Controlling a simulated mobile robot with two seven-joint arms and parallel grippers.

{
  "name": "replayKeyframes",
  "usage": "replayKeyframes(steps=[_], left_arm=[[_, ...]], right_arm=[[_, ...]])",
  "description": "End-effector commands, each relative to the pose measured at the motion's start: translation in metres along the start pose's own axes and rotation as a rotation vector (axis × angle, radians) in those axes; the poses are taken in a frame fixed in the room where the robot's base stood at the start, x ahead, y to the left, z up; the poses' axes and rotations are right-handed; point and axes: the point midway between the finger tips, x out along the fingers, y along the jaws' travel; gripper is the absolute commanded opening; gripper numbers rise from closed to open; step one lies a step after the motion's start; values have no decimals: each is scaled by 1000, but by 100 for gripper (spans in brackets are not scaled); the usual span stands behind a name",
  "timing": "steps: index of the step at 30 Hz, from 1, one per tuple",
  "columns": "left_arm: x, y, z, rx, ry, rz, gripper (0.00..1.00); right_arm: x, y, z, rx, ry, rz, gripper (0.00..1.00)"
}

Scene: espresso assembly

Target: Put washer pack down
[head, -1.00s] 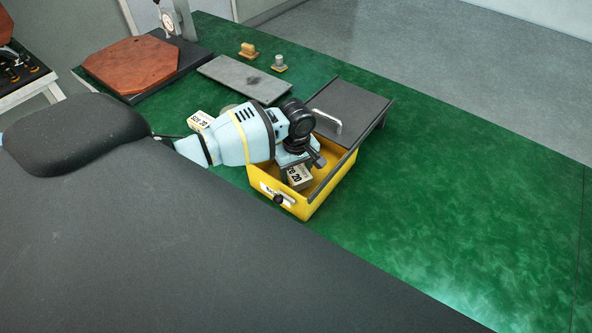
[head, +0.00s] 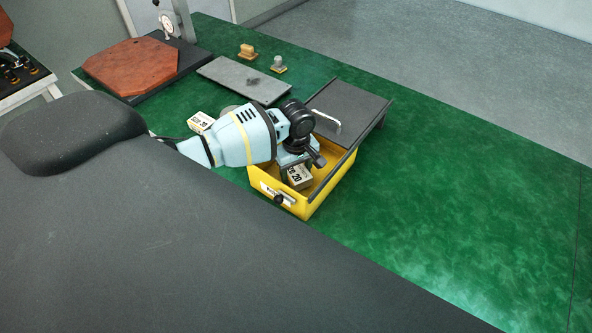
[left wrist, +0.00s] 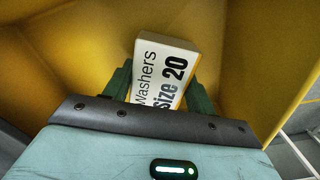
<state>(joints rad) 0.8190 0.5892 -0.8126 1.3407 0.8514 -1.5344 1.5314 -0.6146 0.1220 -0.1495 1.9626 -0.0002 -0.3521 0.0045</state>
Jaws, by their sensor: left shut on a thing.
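A small white washer pack (left wrist: 158,72), printed "Washers size 20", is between the fingers of my left gripper (left wrist: 160,88) in the left wrist view. My left gripper is shut on it. In the head view the pack (head: 297,177) shows inside the open yellow drawer (head: 313,207), under my left gripper (head: 297,166). The yellow walls surround the pack in the wrist view. I cannot tell whether the pack touches the drawer floor. My right gripper is not in view.
A dark lid-like top with a metal handle (head: 327,121) stands behind the drawer. A second labelled box (head: 200,121) lies left of my arm. A grey plate (head: 243,80) and two small knobbed parts lie farther back. The green table is clear on the right.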

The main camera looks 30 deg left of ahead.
Motion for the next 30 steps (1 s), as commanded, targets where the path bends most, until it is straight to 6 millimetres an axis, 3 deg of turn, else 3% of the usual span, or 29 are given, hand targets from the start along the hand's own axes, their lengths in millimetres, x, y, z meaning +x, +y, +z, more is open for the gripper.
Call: replayKeyframes(steps=[26, 27, 30], left_arm=[[11, 0, 0, -1, 0, 1, 29], [11, 0, 0, -1, 0, 1, 57], [11, 0, 0, -1, 0, 1, 70]], right_arm=[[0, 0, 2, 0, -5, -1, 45], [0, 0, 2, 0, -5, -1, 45], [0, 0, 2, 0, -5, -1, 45]])
